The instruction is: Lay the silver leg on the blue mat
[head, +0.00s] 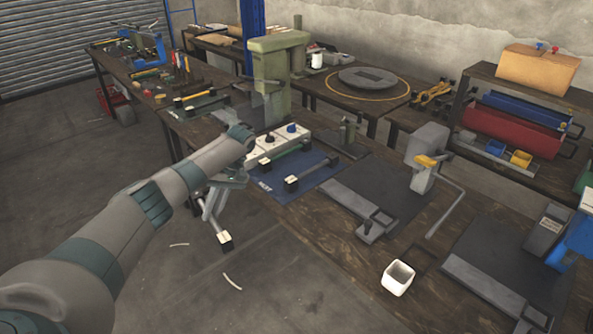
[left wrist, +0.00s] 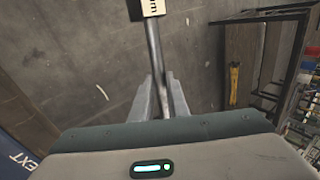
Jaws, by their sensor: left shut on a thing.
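My left gripper (head: 211,205) is shut on the silver leg (head: 219,227), a thin rod with a pale, dark-edged block at its end. The leg hangs down at a slant over the floor, just left of the workbench edge. In the left wrist view the leg (left wrist: 154,50) runs between the fingers (left wrist: 166,98), its labelled block at the top. The blue mat (head: 262,187) lies on the bench to the right of the gripper; a corner of it with lettering shows in the left wrist view (left wrist: 12,150). My right gripper is out of view.
A control box with knobs (head: 270,146) and a green press (head: 280,75) stand behind. A white cup (head: 398,279) stands towards the front. The mat's near-left part looks clear.

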